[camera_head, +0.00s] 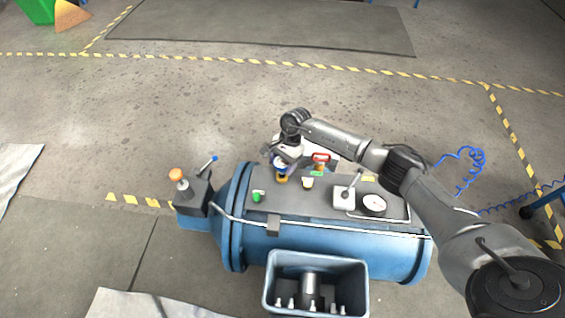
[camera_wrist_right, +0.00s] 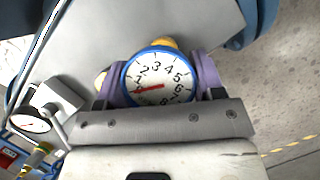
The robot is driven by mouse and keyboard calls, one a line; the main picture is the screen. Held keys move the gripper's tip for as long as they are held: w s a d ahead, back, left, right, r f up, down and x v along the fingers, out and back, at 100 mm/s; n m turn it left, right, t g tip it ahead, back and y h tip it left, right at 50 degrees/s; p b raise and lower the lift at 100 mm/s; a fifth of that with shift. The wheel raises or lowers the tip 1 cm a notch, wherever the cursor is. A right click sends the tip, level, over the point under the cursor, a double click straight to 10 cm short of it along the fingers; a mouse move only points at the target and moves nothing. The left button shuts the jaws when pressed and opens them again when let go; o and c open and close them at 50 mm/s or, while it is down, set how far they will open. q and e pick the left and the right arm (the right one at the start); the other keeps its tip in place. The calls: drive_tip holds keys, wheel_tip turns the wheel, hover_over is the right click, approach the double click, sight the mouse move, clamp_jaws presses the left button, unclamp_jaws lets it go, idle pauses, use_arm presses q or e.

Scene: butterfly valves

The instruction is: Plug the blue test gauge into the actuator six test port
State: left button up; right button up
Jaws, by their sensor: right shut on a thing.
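The blue test gauge (camera_head: 280,162) has a blue rim and a white numbered dial; it fills the middle of the right wrist view (camera_wrist_right: 158,78). My right gripper (camera_wrist_right: 158,82) is shut on it, with a purple finger on each side. In the head view the right gripper (camera_head: 283,163) is over the left part of the grey panel on the blue tank. A yellow fitting (camera_head: 281,180) shows right below the gauge; I cannot tell whether they touch. Port labels are too small to read, so I cannot tell which is actuator six. My left gripper is not in view.
The blue tank (camera_head: 330,245) carries a green fitting (camera_head: 257,197), a cream fitting (camera_head: 308,184), a grey lever box (camera_head: 344,197) and a fixed white gauge (camera_head: 374,204). A blue bin (camera_head: 272,292) with several metal fittings is in front. A blue-handled valve (camera_head: 192,190) stands left.

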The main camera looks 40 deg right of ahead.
use_arm(q)
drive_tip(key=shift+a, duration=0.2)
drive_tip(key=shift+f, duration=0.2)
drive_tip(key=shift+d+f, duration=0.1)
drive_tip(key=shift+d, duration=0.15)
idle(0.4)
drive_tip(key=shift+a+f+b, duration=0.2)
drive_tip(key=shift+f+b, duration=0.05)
drive_tip(key=shift+b, duration=0.3)
use_arm(e)
drive_tip(key=shift+f, duration=0.2)
use_arm(q)
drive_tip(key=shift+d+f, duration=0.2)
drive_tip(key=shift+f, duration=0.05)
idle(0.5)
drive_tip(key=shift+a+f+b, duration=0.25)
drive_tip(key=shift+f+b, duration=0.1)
drive_tip(key=shift+b, duration=0.25)
use_arm(e)
drive_tip(key=shift+f, duration=0.3)
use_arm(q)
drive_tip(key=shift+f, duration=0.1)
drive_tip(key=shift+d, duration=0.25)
use_arm(e)
drive_tip(key=shift+f, duration=0.1)
use_arm(q)
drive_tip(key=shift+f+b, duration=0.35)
drive_tip(key=shift+b, duration=0.1)
use_arm(e)
drive_tip(key=shift+f, duration=0.25)
